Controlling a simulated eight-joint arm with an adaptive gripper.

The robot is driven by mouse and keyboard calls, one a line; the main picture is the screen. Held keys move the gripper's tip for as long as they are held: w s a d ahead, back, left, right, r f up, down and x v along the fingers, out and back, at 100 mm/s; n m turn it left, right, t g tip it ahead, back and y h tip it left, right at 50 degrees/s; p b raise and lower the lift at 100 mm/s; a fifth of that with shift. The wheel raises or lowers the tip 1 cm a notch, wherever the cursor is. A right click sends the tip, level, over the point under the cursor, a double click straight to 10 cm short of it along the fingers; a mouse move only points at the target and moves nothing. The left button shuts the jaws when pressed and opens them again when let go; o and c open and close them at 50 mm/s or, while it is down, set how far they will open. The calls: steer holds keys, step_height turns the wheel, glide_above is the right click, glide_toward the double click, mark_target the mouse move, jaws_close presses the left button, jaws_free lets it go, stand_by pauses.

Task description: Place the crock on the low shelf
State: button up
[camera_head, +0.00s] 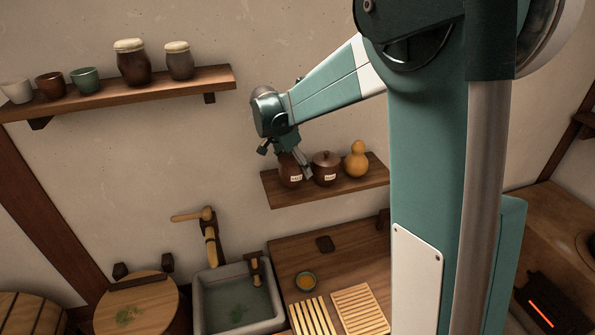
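The low shelf (345,190) is a short wooden board on the wall. On it stand a dark brown jar with a pale label (291,174) at the left end, a lidded brown pot with a pale label (326,170) beside it, and an orange gourd (356,160) at the right. I cannot tell for certain which vessel is the crock. My gripper (284,161) is over the left end of the shelf, at the labelled jar, with its fingers spread apart. It hides the jar's upper part. Whether a finger touches the jar cannot be told.
A higher shelf (165,87) at left holds three cups and two cloth-topped jars (132,65). Below are a stone basin (236,300) with a tap, a round wooden lid (136,306), and a counter (300,258) with slatted boards and a small bowl. A glowing stove slot (541,314) is at right.

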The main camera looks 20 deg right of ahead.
mark_target(290, 157)
steer(key=shift+f, duration=1.15)
steer(key=o, duration=1.4)
steer(key=shift+f, duration=0.1)
steer(key=shift+o, duration=0.2)
steer(key=shift+b+v, duration=0.4)
steer(key=shift+v, duration=3.45)
steer(key=shift+d, duration=0.1)
